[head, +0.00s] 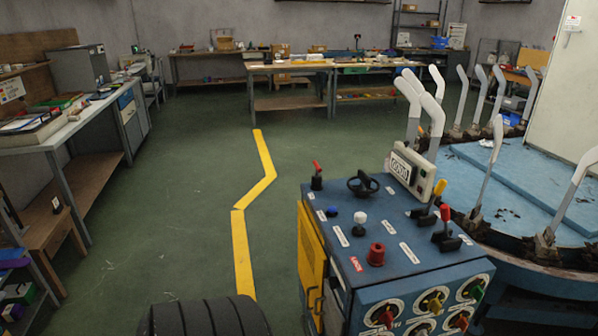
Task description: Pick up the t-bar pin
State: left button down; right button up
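I cannot pick out a t-bar pin for certain in the head view. A blue control cabinet (330,255) stands at the lower right. Its top carries a red-tipped lever (316,172), a black handwheel (363,183), a white knob (360,226), a red knob (376,254), a yellow-tipped lever (439,190) and a red-tipped lever (445,214). Several coloured turn handles are on its front face. Neither of my grippers shows in this view.
A blue round machine table (545,205) with several grey upright foot forms (483,165) stands right of the cabinet. A cluttered workbench (85,118) lines the left side. More benches (290,68) stand at the back. Green floor with a yellow line (241,245) is clear between.

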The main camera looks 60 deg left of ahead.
aim_at(319, 169)
jog(key=u, duration=1.85)
